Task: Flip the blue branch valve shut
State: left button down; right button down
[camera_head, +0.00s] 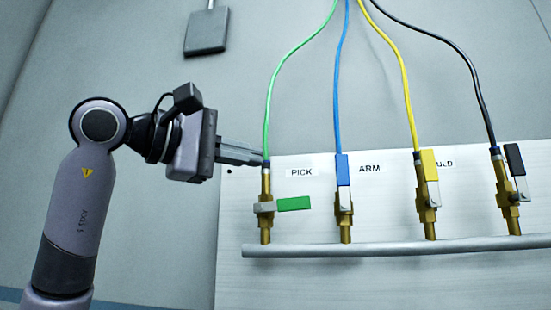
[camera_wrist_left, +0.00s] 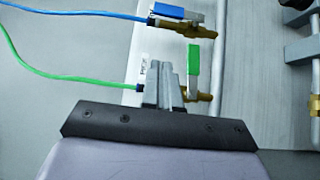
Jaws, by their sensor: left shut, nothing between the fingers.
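The blue branch valve (camera_head: 344,205) is brass with a blue lever (camera_head: 343,169) that stands upright, in line with its pipe and blue hose. My left gripper (camera_head: 262,158) is shut and empty. Its fingertips are beside the top of the green branch valve (camera_head: 266,228), left of the blue valve and apart from it. In the left wrist view the fingers (camera_wrist_left: 163,68) point toward the green valve. My right gripper is not in view.
The green lever (camera_head: 294,203) lies sideways, across its pipe. The yellow lever (camera_head: 429,163) and black lever (camera_head: 515,159) stand upright to the right. A grey manifold pipe (camera_head: 390,247) runs below the valves on a white panel (camera_head: 238,215).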

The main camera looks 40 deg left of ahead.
pick_arm(q)
jog(key=p, duration=0.1)
send_near(342, 170)
jog(key=w+a, duration=0.3)
jog(key=w, duration=0.2)
jog(key=shift+w+d+r, duration=0.1)
jog(key=shift+w+d, duration=0.15)
jog(key=shift+d, duration=0.3)
jog(key=shift+w+d+r, duration=0.1)
jog(key=shift+w+d, duration=0.15)
jog(key=shift+d, duration=0.3)
jog(key=shift+w+d+r, duration=0.15)
jog(key=shift+w+d, duration=0.1)
jog(key=shift+d, duration=0.3)
jog(key=shift+p, duration=0.35)
